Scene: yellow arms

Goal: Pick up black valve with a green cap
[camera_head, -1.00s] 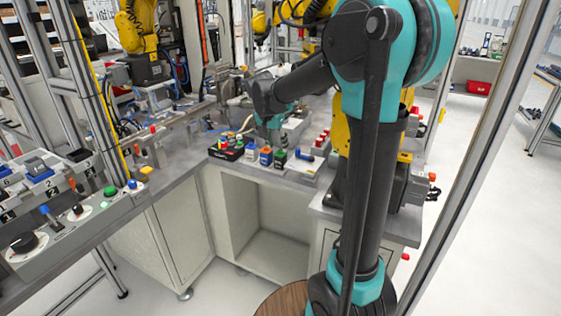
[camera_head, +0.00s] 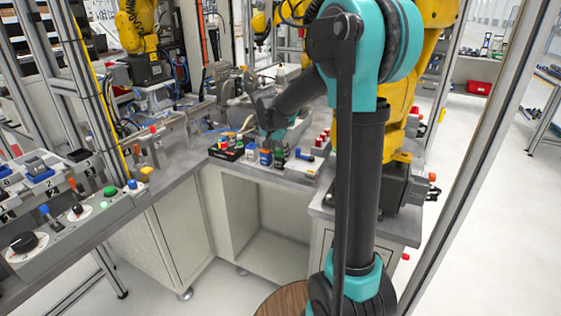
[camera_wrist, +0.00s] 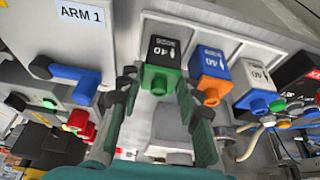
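The black valve (camera_wrist: 163,48) with a green cap (camera_wrist: 157,80) shows at the top middle of the wrist view. My gripper (camera_wrist: 156,92) is open, with one finger on each side of the green cap and an empty gap between them. I cannot tell whether either finger touches it. In the head view my gripper (camera_head: 276,143) is over the row of valves, and the black valve (camera_head: 280,158) is partly hidden behind it.
Right of the black valve in the wrist view stand an orange-capped blue valve (camera_wrist: 211,65) and a blue-capped white valve (camera_wrist: 256,78). On the left, a blue handle (camera_wrist: 75,73) sits below the ARM 1 label. A black box with coloured buttons (camera_head: 228,150) is close by.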

